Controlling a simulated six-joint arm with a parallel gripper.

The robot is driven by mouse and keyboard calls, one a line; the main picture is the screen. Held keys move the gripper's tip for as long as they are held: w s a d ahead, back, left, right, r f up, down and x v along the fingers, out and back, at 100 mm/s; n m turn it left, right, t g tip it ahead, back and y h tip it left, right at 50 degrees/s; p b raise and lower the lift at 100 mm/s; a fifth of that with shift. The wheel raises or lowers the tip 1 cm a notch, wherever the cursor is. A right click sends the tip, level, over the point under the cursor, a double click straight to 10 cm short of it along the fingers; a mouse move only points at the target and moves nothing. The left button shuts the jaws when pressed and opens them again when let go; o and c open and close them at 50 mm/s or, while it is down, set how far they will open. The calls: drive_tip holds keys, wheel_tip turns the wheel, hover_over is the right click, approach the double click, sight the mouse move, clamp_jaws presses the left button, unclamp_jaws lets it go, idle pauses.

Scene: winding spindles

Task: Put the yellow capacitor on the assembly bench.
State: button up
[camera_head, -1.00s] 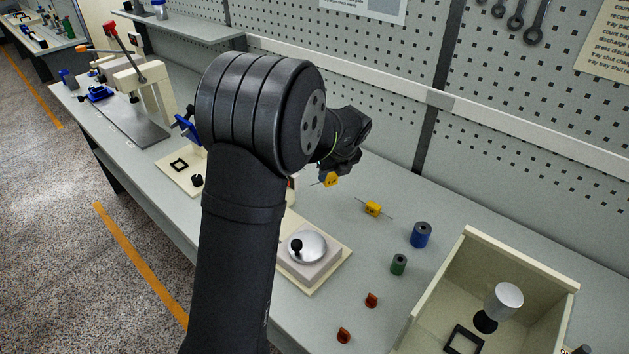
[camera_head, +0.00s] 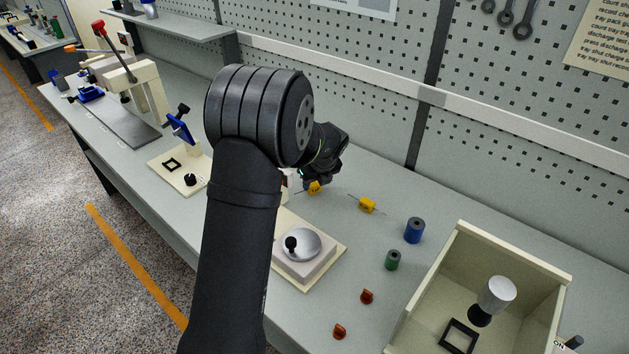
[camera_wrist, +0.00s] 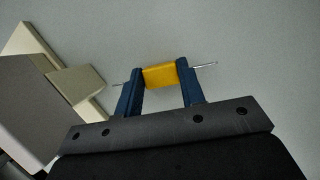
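My gripper (camera_wrist: 160,85) is shut on a yellow capacitor (camera_wrist: 160,76), with its blue fingers against the two ends of the body and thin wire leads sticking out past both. In the head view this held capacitor (camera_head: 314,187) shows just beneath my gripper (camera_head: 312,183), low over the assembly bench (camera_head: 395,185). I cannot tell whether it touches the bench top. A second yellow capacitor (camera_head: 367,205) lies on the bench to the right, apart from my gripper.
A blue cylinder (camera_head: 414,230), a green cylinder (camera_head: 392,260) and two small red-brown parts (camera_head: 367,296) stand right of the winding base (camera_head: 303,262). A cream bin (camera_head: 400,325) is at the lower right. The perforated wall (camera_head: 500,130) bounds the back.

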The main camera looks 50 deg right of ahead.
sight(314, 184)
drive_tip(key=o, duration=0.4)
drive_tip(key=shift+r, duration=0.15)
drive_tip(key=v, duration=1.2)
drive_tip(key=shift+s, duration=0.1)
drive_tip(key=x, duration=1.2)
drive_tip(key=shift+f, duration=0.2)
wheel_tip(314, 184, up, 3)
drive_tip(key=shift+f, duration=0.1)
drive_tip(key=shift+r, duration=0.8)
